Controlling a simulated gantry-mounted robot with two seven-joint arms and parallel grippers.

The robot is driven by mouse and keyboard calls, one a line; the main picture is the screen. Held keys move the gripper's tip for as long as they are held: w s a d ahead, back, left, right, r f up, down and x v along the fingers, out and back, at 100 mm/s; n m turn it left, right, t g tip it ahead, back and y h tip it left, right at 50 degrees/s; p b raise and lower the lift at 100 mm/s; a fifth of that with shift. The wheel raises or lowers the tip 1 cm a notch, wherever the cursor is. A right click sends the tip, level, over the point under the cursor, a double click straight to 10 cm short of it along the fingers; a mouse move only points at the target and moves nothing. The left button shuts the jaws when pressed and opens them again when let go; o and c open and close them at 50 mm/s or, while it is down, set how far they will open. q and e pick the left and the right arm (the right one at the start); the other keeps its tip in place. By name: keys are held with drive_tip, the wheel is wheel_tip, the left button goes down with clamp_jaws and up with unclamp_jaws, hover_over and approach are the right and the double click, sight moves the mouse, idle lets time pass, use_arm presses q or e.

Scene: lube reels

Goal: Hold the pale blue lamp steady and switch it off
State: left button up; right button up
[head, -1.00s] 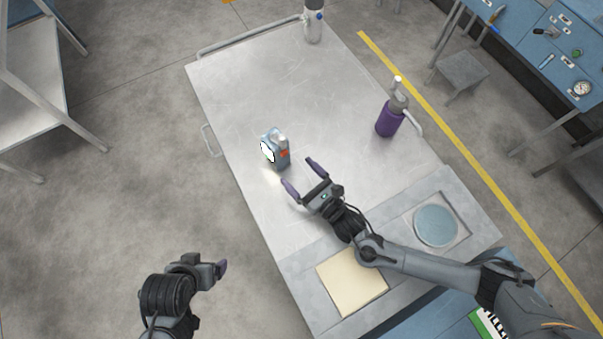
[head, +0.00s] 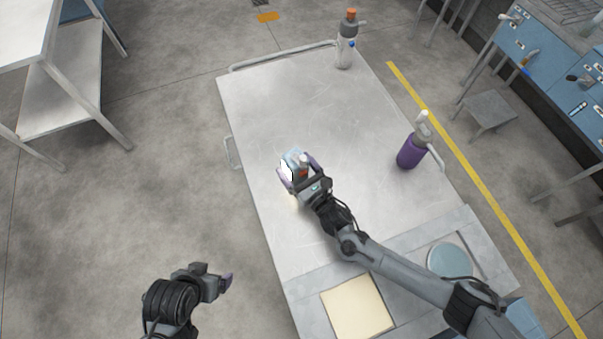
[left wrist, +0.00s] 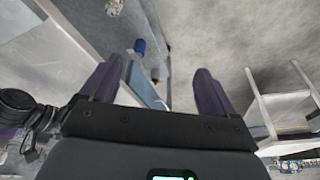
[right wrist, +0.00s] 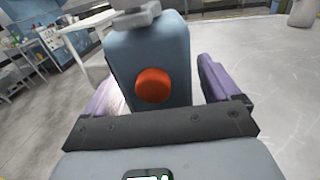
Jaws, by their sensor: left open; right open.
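The pale blue lamp (head: 291,158) stands upright on the metal table, its white face on the left side glowing. In the right wrist view the lamp (right wrist: 148,52) shows a red round button (right wrist: 152,85) on the side facing my gripper and a grey part on top. My right gripper (head: 299,170) is open with its purple fingers on either side of the lamp. In the right wrist view a gap shows between the lamp and the right finger; contact on the left is unclear. My left gripper (left wrist: 160,85) is open and empty, off the table's left side.
The metal table (head: 330,110) is mostly bare around the lamp. A purple bottle (head: 411,152) stands to the right and a grey bottle (head: 346,45) at the far end. A cream pad (head: 357,306) and a round blue dish (head: 449,261) lie near the front.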

drive_tip(key=shift+w+a, duration=0.1)
drive_tip(key=shift+w, duration=0.05)
use_arm(q)
drive_tip(key=shift+c, duration=0.3)
use_arm(e)
drive_tip(key=c, duration=1.3)
use_arm(q)
clamp_jaws()
use_arm(e)
drive_tip(key=shift+c, duration=0.2)
use_arm(q)
drive_tip(key=shift+a, duration=0.1)
idle(1.7)
idle(0.5)
